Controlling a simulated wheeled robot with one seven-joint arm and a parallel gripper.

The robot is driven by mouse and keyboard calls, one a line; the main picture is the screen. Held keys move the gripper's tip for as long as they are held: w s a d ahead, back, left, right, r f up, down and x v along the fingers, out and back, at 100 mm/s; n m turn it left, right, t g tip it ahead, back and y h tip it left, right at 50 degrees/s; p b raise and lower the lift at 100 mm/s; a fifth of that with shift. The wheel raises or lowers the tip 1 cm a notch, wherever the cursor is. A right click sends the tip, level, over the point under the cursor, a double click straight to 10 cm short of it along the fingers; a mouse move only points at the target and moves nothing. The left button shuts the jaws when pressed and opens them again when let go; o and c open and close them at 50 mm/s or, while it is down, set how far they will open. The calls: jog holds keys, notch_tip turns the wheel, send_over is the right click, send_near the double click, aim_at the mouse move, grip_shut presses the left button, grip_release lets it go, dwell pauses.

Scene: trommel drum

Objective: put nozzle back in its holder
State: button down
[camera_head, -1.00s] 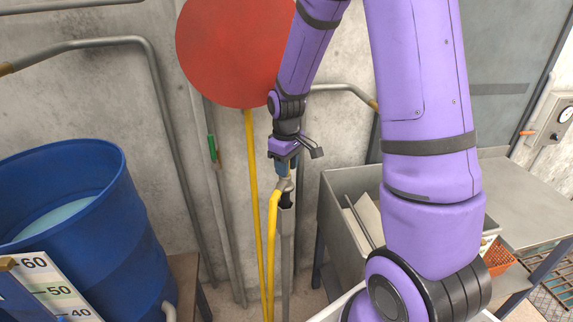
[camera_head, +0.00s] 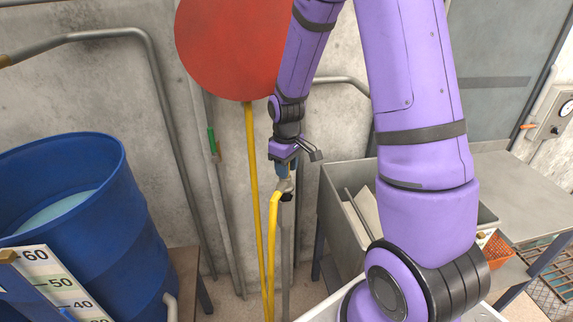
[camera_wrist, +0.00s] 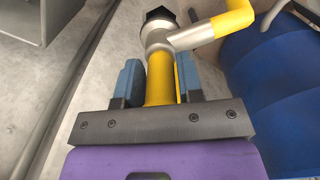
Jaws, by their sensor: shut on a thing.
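The nozzle has a yellow grip, a silver metal body (camera_wrist: 158,38) and a black tip (camera_wrist: 158,14). In the head view its metal body (camera_head: 285,186) hangs below my gripper (camera_head: 283,168), tip down. In the wrist view the blue fingers of my gripper (camera_wrist: 160,82) are shut on the yellow grip from both sides. A yellow hose (camera_head: 271,240) runs down from the nozzle's side. A grey upright post (camera_head: 287,250) stands directly under the black tip and may be the holder. I cannot tell whether the tip touches it or sits in it.
A blue drum (camera_head: 80,225) stands at the left with a scale board (camera_head: 50,280) before it. A grey sink (camera_head: 345,205) is close on the right. A red disc (camera_head: 230,50) and a concrete wall are behind. A yellow pole (camera_head: 254,180) stands just left of the nozzle.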

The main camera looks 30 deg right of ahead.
jog(key=shift+f, duration=0.25)
dwell(0.4)
jog(key=shift+f, duration=1.1)
jog(key=shift+f, duration=0.25)
jog(key=c, duration=0.7)
grip_release()
jog(key=shift+r, duration=4.55)
